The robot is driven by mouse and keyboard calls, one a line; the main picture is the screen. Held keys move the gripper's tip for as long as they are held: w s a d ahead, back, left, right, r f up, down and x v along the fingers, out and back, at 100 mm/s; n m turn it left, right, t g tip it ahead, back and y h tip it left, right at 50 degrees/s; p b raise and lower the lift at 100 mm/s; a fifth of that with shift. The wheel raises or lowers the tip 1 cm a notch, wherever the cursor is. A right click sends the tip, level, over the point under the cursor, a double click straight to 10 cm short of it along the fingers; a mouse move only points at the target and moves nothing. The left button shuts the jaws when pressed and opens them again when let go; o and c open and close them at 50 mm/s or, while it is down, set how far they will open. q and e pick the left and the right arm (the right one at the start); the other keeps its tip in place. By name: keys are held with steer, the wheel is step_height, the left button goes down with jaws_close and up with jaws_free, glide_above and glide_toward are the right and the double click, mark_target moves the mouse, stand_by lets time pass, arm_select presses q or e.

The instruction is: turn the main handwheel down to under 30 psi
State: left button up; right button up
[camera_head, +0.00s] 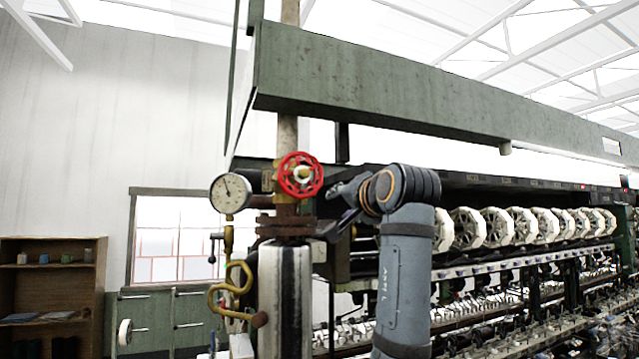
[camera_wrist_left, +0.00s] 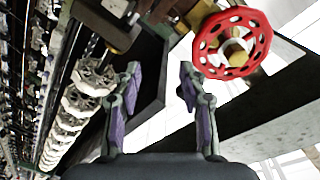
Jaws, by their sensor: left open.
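The main handwheel (camera_head: 300,175) is a red spoked wheel on a vertical pipe in the head view. It also shows at the upper right of the left wrist view (camera_wrist_left: 232,43). A round white pressure gauge (camera_head: 230,193) with a dark needle sits just left of it; its numbers are too small to read. My left gripper (camera_head: 342,198) is just right of the handwheel, apart from it. In the left wrist view its two fingers (camera_wrist_left: 158,85) are spread and empty, with the wheel beyond and to the right of them. My right gripper is not in view.
A green overhead beam (camera_head: 400,90) runs above the wheel. The reeling machine with its row of white reels (camera_head: 500,227) fills the right side. A wooden shelf (camera_head: 50,290) stands far left.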

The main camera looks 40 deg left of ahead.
arm_select(q)
steer(key=n+g+y, duration=0.1)
steer(key=n, duration=0.1)
glide_toward(306, 173)
steer(key=a, duration=0.2)
steer(key=p+x, duration=0.1)
steer(key=x, duration=0.5)
steer(key=shift+w+a+p, duration=0.1)
steer(key=shift+w+p, duration=0.3)
steer(key=shift+w, duration=0.15)
steer(key=shift+w+a, duration=0.2)
steer(key=shift+a, duration=0.25)
steer(key=shift+d, duration=0.15)
